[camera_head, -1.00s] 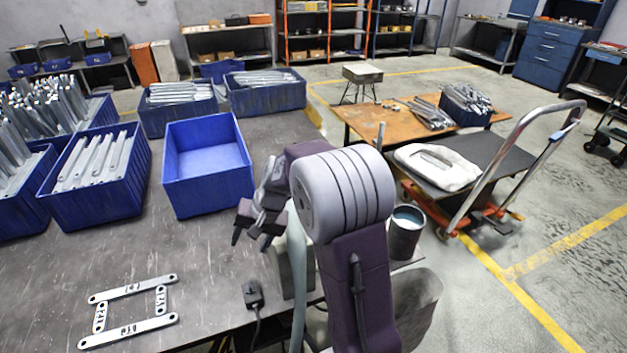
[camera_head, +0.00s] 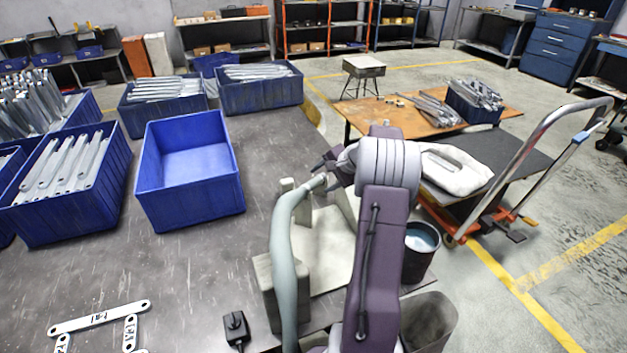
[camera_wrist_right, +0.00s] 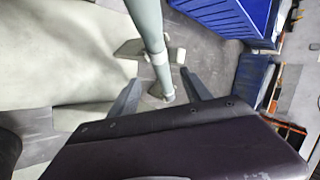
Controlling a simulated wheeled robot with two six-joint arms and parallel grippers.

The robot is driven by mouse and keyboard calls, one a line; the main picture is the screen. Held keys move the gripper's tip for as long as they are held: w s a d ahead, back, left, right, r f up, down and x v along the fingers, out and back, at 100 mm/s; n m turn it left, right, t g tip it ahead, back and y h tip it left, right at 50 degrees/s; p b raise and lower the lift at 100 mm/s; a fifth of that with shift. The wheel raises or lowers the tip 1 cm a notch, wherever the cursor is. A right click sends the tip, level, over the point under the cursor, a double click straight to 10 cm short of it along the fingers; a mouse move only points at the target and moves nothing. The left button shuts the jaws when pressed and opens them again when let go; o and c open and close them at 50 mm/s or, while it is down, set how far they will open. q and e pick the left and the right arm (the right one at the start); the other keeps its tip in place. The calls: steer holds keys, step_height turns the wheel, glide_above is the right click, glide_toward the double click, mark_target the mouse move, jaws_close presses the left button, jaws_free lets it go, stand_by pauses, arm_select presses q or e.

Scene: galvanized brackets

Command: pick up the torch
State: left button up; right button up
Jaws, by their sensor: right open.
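The torch (camera_head: 284,255) looks like a pale grey-green curved tube. It rises from the table's front edge beside a pale block-shaped stand (camera_head: 330,240) and bends right at its top. My right gripper (camera_head: 324,172) is at the torch's upper end, partly hidden by my own wrist. In the right wrist view the torch (camera_wrist_right: 150,35) runs down from the top edge, and its narrow end lies between the two spread fingers of my right gripper (camera_wrist_right: 160,80). The fingers look apart from it. My left gripper is not in view.
An empty blue bin (camera_head: 190,165) stands left of the torch, with blue bins of metal brackets (camera_head: 70,180) beyond. A small black device (camera_head: 236,328) and flat bracket pieces (camera_head: 100,317) lie in front. A dark bucket (camera_head: 420,250) stands at right.

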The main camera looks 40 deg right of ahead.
mark_target(310, 186)
steer(key=x, duration=0.5)
steer(key=shift+d, duration=0.3)
steer(key=x, duration=0.2)
steer(key=a+x, duration=0.1)
steer(key=x, duration=0.1)
steer(key=shift+f, duration=0.1)
steer(key=shift+w+d+f, duration=0.1)
steer(key=shift+f, duration=0.05)
steer(key=c, duration=0.8)
jaws_close()
